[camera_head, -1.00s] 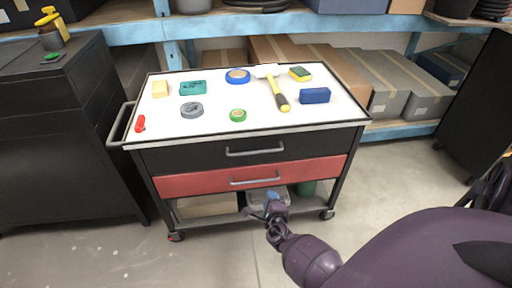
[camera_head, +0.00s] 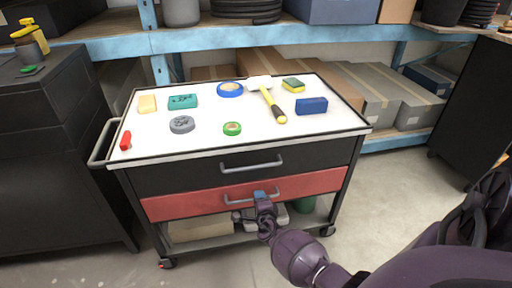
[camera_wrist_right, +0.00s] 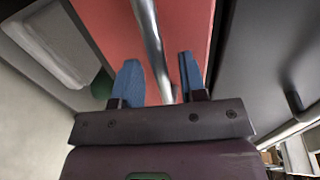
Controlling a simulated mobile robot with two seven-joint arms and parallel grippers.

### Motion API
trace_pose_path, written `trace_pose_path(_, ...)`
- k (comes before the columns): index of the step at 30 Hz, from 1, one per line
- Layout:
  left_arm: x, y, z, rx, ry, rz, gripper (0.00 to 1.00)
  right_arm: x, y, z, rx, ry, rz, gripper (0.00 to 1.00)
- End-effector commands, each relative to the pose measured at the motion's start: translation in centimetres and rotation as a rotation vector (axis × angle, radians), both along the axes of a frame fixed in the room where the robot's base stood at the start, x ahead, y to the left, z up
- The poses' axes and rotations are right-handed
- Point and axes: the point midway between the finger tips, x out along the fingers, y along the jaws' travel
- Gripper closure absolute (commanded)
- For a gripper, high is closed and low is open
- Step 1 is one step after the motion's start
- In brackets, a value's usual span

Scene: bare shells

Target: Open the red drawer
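The red drawer (camera_head: 190,206) is the lower drawer of a wheeled tool cart and looks shut in the head view. Its grey bar handle (camera_head: 252,195) runs along its front. My right gripper (camera_head: 262,196) is at the drawer front, by the middle of the handle. In the right wrist view, its two blue fingers (camera_wrist_right: 158,82) are apart, with the handle (camera_wrist_right: 152,45) running between them. I see no finger pressed on the bar. The red drawer face (camera_wrist_right: 184,25) fills the space behind. My left gripper is not in view.
A black drawer (camera_head: 205,173) with its own handle is above. The cart top (camera_head: 205,142) holds tape rolls, a hammer (camera_head: 268,100), sponges and small boxes. A black cabinet (camera_head: 60,160) stands close at left. Shelving with cardboard boxes is behind.

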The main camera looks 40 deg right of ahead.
Motion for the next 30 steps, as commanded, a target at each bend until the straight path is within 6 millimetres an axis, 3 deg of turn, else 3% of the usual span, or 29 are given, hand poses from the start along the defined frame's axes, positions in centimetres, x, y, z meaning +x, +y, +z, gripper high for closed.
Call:
trace_pose_path(14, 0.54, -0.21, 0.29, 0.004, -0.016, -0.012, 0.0, 0.98, -0.53, -0.1, 0.001, -0.002, 0.0, 0.61)
trace_pose_path(21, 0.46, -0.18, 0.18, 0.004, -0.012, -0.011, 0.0, 0.96, -0.53, -0.11, 0.001, -0.002, 0.0, 0.98)
trace_pose_path(30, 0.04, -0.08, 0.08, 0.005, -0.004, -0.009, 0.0, 0.88, -0.52, -0.1, 0.001, -0.002, 0.0, 1.0)
